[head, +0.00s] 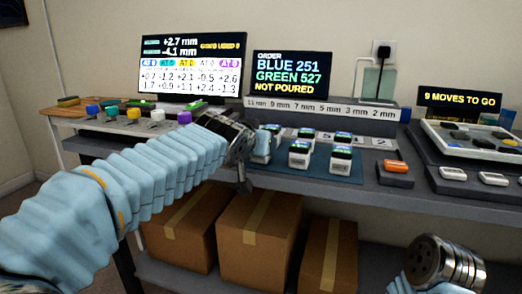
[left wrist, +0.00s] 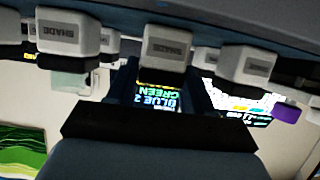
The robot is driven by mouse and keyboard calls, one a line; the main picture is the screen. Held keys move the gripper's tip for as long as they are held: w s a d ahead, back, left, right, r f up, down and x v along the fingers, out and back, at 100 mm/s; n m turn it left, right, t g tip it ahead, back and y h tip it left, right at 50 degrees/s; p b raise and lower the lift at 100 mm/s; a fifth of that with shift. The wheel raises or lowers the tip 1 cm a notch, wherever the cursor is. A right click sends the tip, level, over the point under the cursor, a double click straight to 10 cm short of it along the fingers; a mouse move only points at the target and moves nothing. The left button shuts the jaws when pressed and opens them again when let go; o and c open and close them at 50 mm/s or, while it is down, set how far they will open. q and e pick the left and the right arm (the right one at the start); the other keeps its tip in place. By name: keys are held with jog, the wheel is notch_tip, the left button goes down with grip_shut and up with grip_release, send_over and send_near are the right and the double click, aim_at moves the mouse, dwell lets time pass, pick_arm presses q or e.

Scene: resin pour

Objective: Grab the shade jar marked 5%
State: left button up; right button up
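Several white shade jars with dark lids stand on a blue mat (head: 318,172) on the shelf. Two clear ones are the front jar (head: 340,162) and the jar left of it (head: 300,155). The jar (head: 262,146) beside my left gripper is partly hidden by it. The percent marks are too small to read, so I cannot tell which is 5%. My left gripper (head: 246,178) is at the mat's left edge. In the left wrist view, which is upside down, its fingers are apart, with a jar (left wrist: 165,48) marked SHADE at their tips. My right gripper's fingers are out of frame.
A rail with mm labels (head: 322,111) runs behind the jars. An order screen (head: 290,75) stands behind it. An orange-topped block (head: 396,167) and a white tray (head: 470,138) are to the right. Cardboard boxes (head: 262,240) sit below the shelf.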

pick_arm(q)
jog(key=c, duration=0.4)
jog(key=shift+o, duration=0.2)
jog(key=shift+r, duration=0.15)
